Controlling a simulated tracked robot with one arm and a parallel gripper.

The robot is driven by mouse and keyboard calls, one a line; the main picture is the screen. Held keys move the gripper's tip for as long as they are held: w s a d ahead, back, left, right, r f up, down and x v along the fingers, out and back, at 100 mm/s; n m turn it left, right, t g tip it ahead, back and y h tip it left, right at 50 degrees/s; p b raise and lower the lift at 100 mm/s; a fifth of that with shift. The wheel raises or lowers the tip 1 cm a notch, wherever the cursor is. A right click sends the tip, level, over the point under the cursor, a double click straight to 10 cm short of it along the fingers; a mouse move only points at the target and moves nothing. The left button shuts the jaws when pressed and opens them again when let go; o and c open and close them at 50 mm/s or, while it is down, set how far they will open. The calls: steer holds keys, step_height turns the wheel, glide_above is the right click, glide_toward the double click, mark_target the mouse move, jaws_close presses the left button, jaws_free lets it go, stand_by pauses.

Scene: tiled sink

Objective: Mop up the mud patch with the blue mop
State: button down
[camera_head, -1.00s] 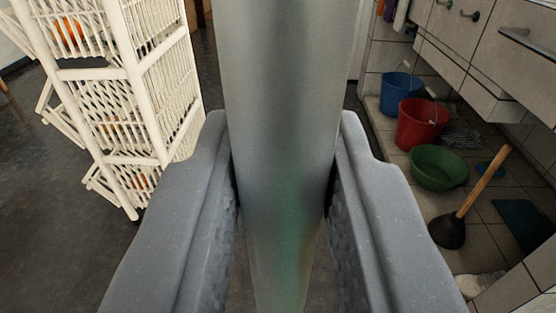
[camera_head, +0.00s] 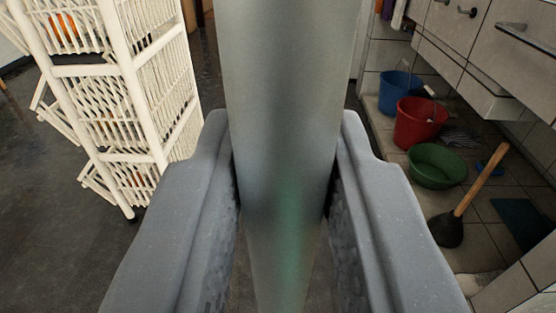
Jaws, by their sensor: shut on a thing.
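My gripper (camera_head: 284,170) is shut on a thick, smooth grey pole (camera_head: 285,120) that fills the middle of the view. The pole stands close to upright between the two grey fingers and runs out of the top and bottom of the picture. It looks like a mop handle, but no blue mop head shows. No mud patch can be made out. The pole and my fingers hide the floor straight ahead and below.
A white slatted rack (camera_head: 130,100) stands close on the left. On the right are a blue bucket (camera_head: 396,92), a red bucket (camera_head: 418,124), a green basin (camera_head: 436,167) and a wooden-handled plunger (camera_head: 480,185), below grey cabinets (camera_head: 480,40). Dark floor (camera_head: 60,230) is clear at lower left.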

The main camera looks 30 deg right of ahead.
steer(key=s+d+b, duration=0.4)
steer(key=s+d, duration=0.3)
steer(key=d, duration=0.4)
steer(key=shift+s+d, duration=0.15)
steer(key=shift+s, duration=0.15)
stand_by(1.2)
steer(key=shift+r, duration=0.1)
steer(key=shift+s+d+b, duration=2.05)
steer(key=shift+s+d, duration=1.1)
steer(key=shift+d, duration=1.4)
steer(key=w+a+p, duration=0.3)
steer(key=w+a, duration=0.1)
steer(key=a, duration=0.2)
steer(key=shift+w+a, duration=0.2)
steer(key=shift+a, duration=0.1)
